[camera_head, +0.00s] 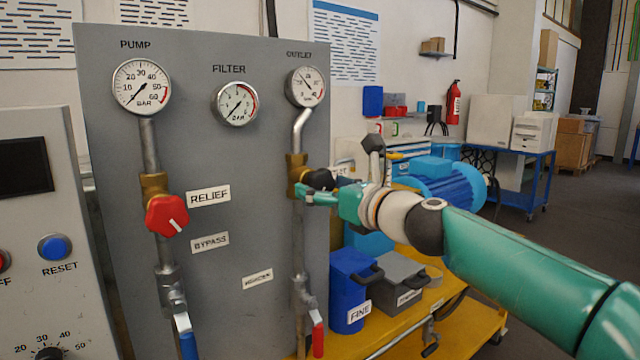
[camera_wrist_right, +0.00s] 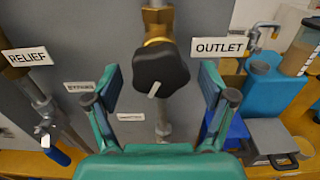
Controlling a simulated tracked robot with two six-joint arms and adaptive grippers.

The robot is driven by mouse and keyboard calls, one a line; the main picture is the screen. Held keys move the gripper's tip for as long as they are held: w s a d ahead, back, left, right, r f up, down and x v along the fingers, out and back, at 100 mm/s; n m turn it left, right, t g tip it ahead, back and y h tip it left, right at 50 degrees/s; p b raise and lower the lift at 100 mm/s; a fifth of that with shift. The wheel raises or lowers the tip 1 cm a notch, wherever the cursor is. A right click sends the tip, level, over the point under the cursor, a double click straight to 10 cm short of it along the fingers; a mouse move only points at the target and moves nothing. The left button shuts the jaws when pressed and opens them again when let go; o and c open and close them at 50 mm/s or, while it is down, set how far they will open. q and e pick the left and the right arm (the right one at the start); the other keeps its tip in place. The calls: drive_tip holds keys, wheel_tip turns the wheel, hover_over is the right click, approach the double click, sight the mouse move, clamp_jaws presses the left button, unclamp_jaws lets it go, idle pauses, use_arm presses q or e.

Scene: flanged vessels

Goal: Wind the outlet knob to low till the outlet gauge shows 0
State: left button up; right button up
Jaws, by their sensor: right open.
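The black outlet knob (camera_head: 319,180) sits on a brass valve (camera_head: 296,172) below the outlet gauge (camera_head: 305,87). In the wrist view the knob (camera_wrist_right: 161,72) has a white pointer mark at its lower edge. The gauge needle slants toward the upper left; its exact reading is too small to tell. My right gripper (camera_head: 306,193) is at the knob and partly hides it. In the wrist view its open fingers (camera_wrist_right: 160,80) stand left and right of the knob, with gaps on both sides. My left gripper is not in view.
A red relief knob (camera_head: 167,215) and the pump gauge (camera_head: 141,87) are at the panel's left. The filter gauge (camera_head: 236,103) is between. A red-handled lever (camera_head: 318,339) hangs below the outlet valve. A blue FINE container (camera_head: 350,290) stands right of the panel.

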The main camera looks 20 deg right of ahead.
drive_tip(key=shift+w+a, duration=0.2)
drive_tip(key=shift+w, duration=0.3)
drive_tip(key=c, duration=1.1)
drive_tip(key=shift+c, duration=0.2)
drive_tip(key=shift+n, duration=0.3)
